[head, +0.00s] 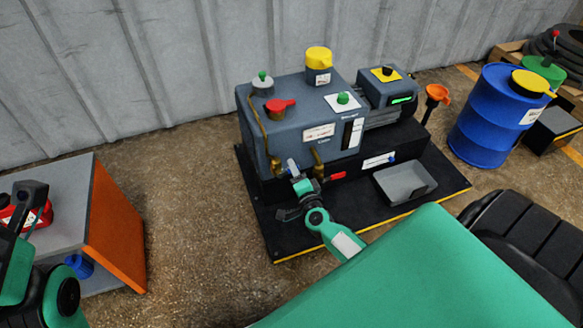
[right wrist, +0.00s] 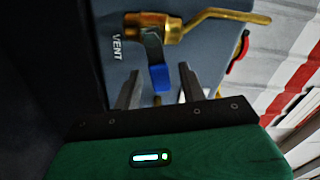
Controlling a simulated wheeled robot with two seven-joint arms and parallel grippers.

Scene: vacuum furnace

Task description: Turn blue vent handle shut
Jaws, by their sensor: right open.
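In the right wrist view the vent handle (right wrist: 159,77) is a grey lever with a blue end sleeve. It runs down the picture from a brass valve (right wrist: 155,28) beside the word VENT. My right gripper (right wrist: 158,92) is open, with a finger on each side of the blue end and gaps visible on both sides. In the head view my right gripper (head: 293,170) is at the front left of the grey pump unit (head: 290,100), close to brass pipework. The handle is hard to make out there. Dark and teal parts of my left arm show at the left edge; its jaws are unclear.
A curved brass pipe (right wrist: 215,16) leaves the valve. The unit also carries a red handle (head: 280,105), a yellow cap (head: 319,58) and a grey tray (head: 405,182) on its black base. A grey-topped orange cabinet (head: 118,225) stands left, a blue drum (head: 490,115) right. Floor between cabinet and unit is clear.

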